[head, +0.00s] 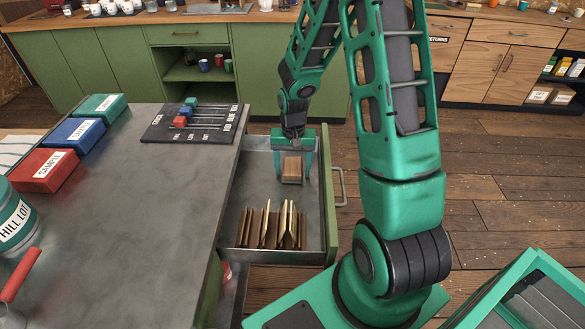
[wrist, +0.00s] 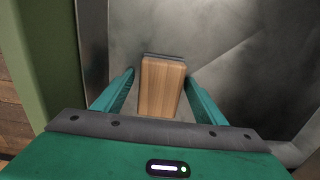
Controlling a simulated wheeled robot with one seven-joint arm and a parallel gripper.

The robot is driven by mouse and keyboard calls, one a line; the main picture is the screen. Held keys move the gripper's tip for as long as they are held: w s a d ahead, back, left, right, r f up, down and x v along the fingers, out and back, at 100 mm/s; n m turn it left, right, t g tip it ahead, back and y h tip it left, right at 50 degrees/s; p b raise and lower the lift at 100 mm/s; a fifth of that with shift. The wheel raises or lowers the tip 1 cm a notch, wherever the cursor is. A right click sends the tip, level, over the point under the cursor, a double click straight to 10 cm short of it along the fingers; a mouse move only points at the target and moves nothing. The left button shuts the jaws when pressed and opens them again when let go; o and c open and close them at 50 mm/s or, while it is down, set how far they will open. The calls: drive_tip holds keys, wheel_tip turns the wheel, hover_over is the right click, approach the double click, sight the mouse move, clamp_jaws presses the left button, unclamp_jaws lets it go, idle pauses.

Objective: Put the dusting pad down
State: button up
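The dusting pad appears to be the wooden block with a dark strip along one end (wrist: 163,87); its wooden face also shows in the head view (head: 291,168). It is inside the open metal drawer (head: 248,187), toward the back half, and seems to rest on the drawer floor. My gripper (head: 291,178) reaches down into the drawer with one finger on each side of the block. In the wrist view my gripper (wrist: 160,75) is open, with a narrow gap between each finger and the block.
Several upright brown and gold packets or dividers (head: 270,228) fill the drawer's near part. The drawer's green front (head: 329,195) stands right of the block. The grey countertop (head: 150,210) at left holds sample boxes (head: 72,131) and a slider board (head: 195,124).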

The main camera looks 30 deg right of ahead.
sight(293, 167)
drive_tip(key=shift+r, duration=0.1)
wheel_tip(293, 167, up, 12)
drive_tip(key=s+d+r, duration=0.1)
drive_tip(key=s+r, duration=0.2)
drive_tip(key=s, duration=0.6)
drive_tip(key=s+d+r, duration=0.1)
drive_tip(key=s+r, duration=0.3)
drive_tip(key=s, duration=0.5)
drive_tip(key=s+d+r, duration=0.1)
drive_tip(key=s+r, duration=0.3)
drive_tip(key=s, duration=0.5)
drive_tip(key=shift+s+d+r, duration=0.2)
drive_tip(key=shift+s+d, duration=0.05)
drive_tip(key=shift+d, duration=0.15)
drive_tip(key=shift+w+f, duration=0.25)
drive_tip(key=shift+w, duration=0.45)
